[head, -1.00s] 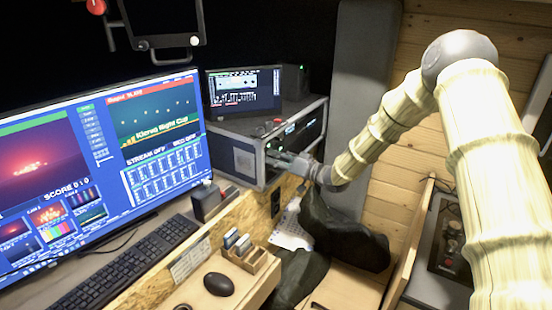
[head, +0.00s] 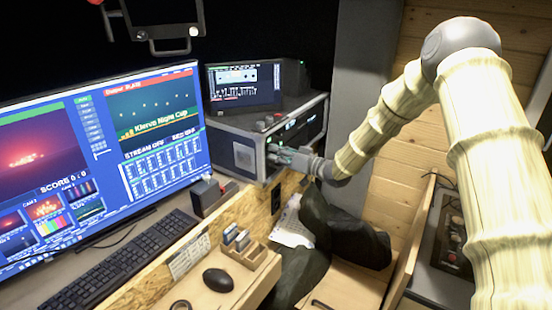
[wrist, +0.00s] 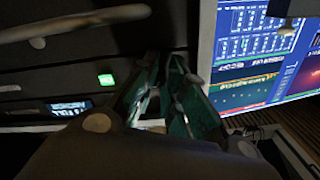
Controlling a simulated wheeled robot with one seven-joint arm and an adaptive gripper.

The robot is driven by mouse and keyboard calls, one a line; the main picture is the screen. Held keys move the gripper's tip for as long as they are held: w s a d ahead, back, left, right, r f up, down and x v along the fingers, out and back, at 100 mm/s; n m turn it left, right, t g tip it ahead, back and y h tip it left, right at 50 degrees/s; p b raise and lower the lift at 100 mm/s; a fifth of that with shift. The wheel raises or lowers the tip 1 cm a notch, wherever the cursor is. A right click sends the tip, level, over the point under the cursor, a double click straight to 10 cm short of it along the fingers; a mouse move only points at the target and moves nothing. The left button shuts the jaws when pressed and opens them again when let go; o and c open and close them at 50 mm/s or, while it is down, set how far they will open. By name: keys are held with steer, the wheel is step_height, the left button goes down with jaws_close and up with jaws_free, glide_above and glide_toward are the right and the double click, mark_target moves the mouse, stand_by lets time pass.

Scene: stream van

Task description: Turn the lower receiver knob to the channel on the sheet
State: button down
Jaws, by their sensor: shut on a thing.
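The receiver rack case (head: 243,155) stands at the back of the desk, its front facing right. My gripper (head: 274,153) reaches its lower front from the right and is shut on the lower receiver knob, which the fingers mostly hide. In the wrist view my green-sided fingers (wrist: 171,80) close together at the dark panel. A lit green display (wrist: 106,79) and a bluish display (wrist: 70,108) show to their left. A white printed sheet (head: 293,228) lies below the case, and a small printed card (head: 190,257) is on the desk's front edge; neither is readable.
A large monitor (head: 150,110) and keyboard (head: 125,260) fill the left. A mouse (head: 218,280) and a wooden card holder (head: 243,252) sit near the desk edge. A dark seat or cloth shape (head: 345,235) lies below my forearm. A small screen (head: 243,84) stands on the case.

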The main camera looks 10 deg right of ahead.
steer(key=n+b, duration=0.8)
steer(key=f+n+b, duration=0.1)
steer(key=n+b, duration=0.2)
steer(key=b, duration=0.1)
steer(key=shift+d+n, duration=0.1)
steer(key=shift+n, duration=0.3)
steer(key=n+b, duration=0.3)
steer(key=shift+r+n+b, duration=0.3)
steer(key=shift+r, duration=0.1)
steer(key=c, duration=1.7)
jaws_free()
steer(key=shift+d, duration=0.1)
